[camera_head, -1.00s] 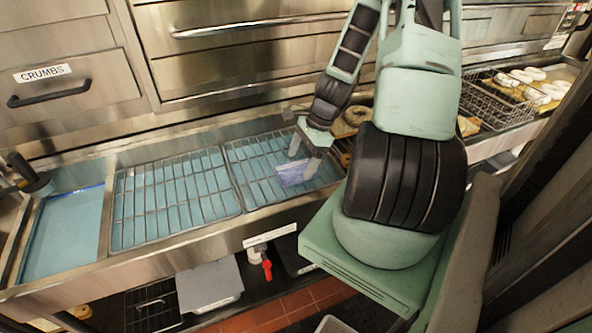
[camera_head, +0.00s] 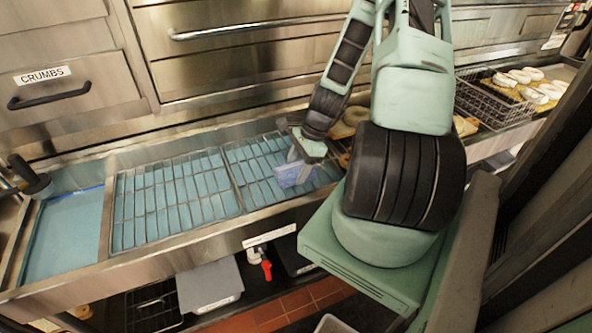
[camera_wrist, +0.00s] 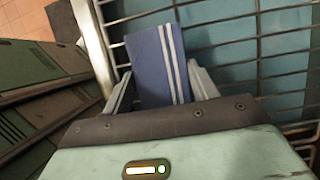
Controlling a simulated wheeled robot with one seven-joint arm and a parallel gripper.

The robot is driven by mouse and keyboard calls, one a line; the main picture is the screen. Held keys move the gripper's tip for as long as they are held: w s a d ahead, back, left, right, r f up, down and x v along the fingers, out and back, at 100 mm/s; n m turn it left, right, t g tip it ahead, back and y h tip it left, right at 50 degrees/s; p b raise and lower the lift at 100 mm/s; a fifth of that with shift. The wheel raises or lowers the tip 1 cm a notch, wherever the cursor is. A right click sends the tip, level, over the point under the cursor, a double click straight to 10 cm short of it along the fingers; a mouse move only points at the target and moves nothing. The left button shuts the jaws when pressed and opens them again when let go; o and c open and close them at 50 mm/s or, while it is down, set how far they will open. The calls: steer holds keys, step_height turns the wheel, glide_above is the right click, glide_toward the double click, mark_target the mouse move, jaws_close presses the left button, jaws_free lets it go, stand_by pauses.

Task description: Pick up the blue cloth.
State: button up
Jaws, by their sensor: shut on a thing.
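The blue cloth (camera_head: 293,174) is a small blue piece with pale stripes. It shows over the right part of the wire rack in the head view. In the wrist view the cloth (camera_wrist: 158,65) stands out between my two fingers, flat-faced, with white stripes along its right side. My gripper (camera_head: 300,160) is shut on the cloth, and the fingers (camera_wrist: 163,88) sit on either side of it. The cloth's lower end is hidden by the gripper body. I cannot tell whether its far end touches the rack.
Wire racks (camera_head: 170,203) lie over the blue-bottomed trough, with a metal front rim (camera_head: 165,256). Bagels (camera_head: 357,116) lie to the right behind my arm, and a wire basket (camera_head: 492,103) stands farther right. Drawers (camera_head: 250,60) line the back. A red-handled valve (camera_head: 266,270) is below.

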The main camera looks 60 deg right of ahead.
mark_target(297, 168)
steer(key=shift+r, duration=0.1)
step_height(297, 168, up, 10)
steer(key=b, duration=0.1)
stand_by(0.4)
steer(key=shift+o, duration=0.4)
